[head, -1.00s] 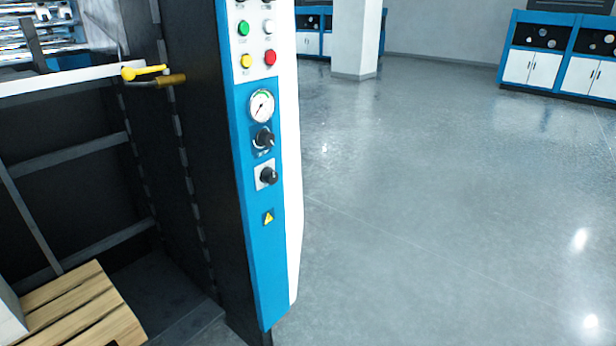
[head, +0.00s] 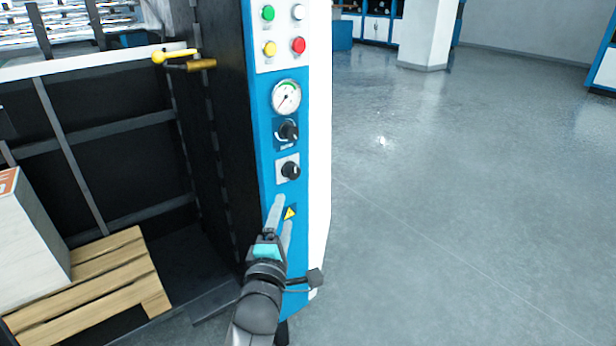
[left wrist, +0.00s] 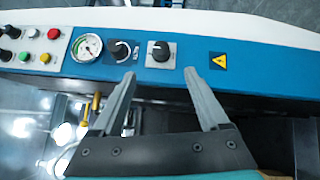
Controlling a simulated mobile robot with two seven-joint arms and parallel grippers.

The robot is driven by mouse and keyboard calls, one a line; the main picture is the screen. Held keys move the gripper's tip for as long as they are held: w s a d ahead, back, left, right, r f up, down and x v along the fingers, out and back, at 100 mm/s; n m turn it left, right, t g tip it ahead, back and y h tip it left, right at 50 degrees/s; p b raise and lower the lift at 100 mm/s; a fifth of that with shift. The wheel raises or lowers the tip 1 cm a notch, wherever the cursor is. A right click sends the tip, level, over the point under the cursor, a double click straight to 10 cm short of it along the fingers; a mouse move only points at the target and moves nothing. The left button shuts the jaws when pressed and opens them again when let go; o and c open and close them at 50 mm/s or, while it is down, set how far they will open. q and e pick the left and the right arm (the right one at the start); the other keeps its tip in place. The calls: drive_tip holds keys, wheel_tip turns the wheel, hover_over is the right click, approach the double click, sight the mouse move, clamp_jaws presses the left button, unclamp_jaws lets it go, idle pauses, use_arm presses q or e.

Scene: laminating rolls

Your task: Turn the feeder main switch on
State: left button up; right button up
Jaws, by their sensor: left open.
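The feeder's blue control panel (head: 266,190) carries a black rotary knob on a pale square plate (head: 290,170), which looks like the main switch. It also shows in the left wrist view (left wrist: 160,51), with a white pointer mark square to the panel's length. A second black knob on a dark plate (head: 287,131) sits above it, under a round gauge (head: 286,97). My left gripper (head: 283,210) is open and empty, just below the lower knob in the head view. In the left wrist view its fingertips (left wrist: 160,74) straddle that knob's position, apart from it. My right gripper is not in view.
Green (head: 268,13), white, yellow and red (head: 299,45) buttons sit higher on the panel. A yellow warning label (head: 290,213) is below the knobs. A yellow lever (head: 175,55) juts out at left. A wooden pallet (head: 95,275) lies inside the feeder. The floor at right is clear.

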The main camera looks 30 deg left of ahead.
sight(294, 175)
use_arm(q)
drive_tip(key=b+x, duration=0.3)
drive_tip(key=x, duration=0.9)
drive_tip(key=shift+w+a+f, duration=0.15)
drive_tip(key=shift+w, duration=0.15)
drive_tip(key=shift+b+x, duration=0.45)
drive_tip(key=shift+x, duration=0.55)
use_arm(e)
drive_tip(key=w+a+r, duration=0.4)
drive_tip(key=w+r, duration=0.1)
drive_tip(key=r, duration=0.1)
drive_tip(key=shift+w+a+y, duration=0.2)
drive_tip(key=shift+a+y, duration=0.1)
use_arm(q)
clamp_jaws()
